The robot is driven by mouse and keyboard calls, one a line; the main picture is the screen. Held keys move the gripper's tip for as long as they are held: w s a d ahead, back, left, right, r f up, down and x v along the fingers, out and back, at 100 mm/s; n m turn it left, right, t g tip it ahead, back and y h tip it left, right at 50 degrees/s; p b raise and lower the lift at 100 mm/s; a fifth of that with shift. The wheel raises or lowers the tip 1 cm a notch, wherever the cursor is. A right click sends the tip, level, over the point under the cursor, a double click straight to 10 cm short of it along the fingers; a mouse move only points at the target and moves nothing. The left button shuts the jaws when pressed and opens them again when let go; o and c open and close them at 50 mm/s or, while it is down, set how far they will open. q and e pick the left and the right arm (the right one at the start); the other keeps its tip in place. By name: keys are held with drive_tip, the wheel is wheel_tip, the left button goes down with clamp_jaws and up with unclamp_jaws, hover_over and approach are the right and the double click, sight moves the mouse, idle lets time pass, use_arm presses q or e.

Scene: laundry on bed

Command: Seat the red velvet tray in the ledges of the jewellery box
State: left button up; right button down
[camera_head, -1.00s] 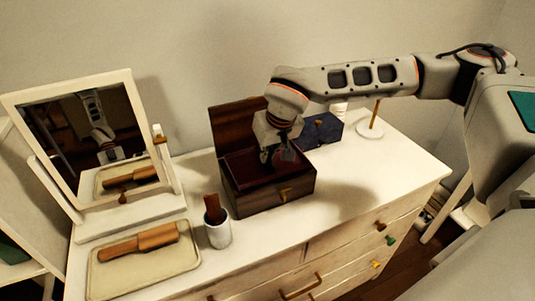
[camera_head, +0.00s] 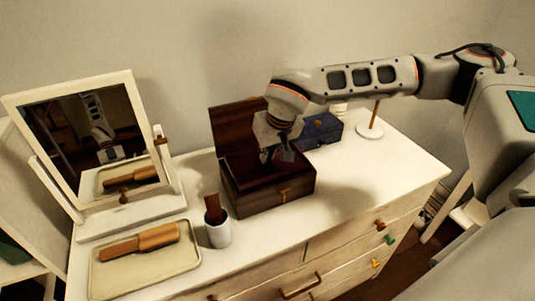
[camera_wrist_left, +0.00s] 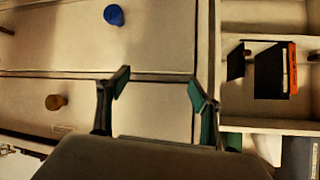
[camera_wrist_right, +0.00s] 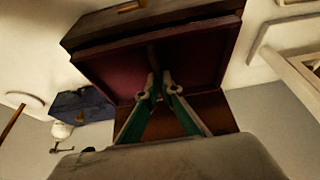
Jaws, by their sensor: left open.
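The jewellery box (camera_head: 270,199) is dark wood with a brass front catch. It stands on the dresser with its lid (camera_head: 236,128) raised at the back. The red velvet tray (camera_wrist_right: 195,62) is dark maroon and lies inside the box walls; shadow and my gripper partly hide it. Whether it rests on the ledges I cannot tell. My right gripper (camera_head: 277,155) reaches down into the box. In the right wrist view its fingertips (camera_wrist_right: 159,88) are close together around the tray's middle divider. My left gripper (camera_wrist_left: 158,84) is open and empty, facing the dresser's drawer fronts.
A blue box (camera_head: 320,130) stands just behind the jewellery box, near a stand with a white base (camera_head: 369,130). A white cup (camera_head: 218,233) holding a brown handle, a tray with a brush (camera_head: 140,243) and a mirror (camera_head: 85,140) are left.

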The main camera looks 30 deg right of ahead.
sight(268, 165)
drive_tip(key=shift+f+b, duration=1.15)
drive_tip(key=shift+f, duration=0.9)
drive_tip(key=c, duration=2.2)
unclamp_jaws()
drive_tip(key=shift+o, duration=0.2)
drive_tip(key=shift+r, duration=0.15)
drive_tip(key=v, duration=1.2)
drive_tip(key=shift+s, duration=0.1)
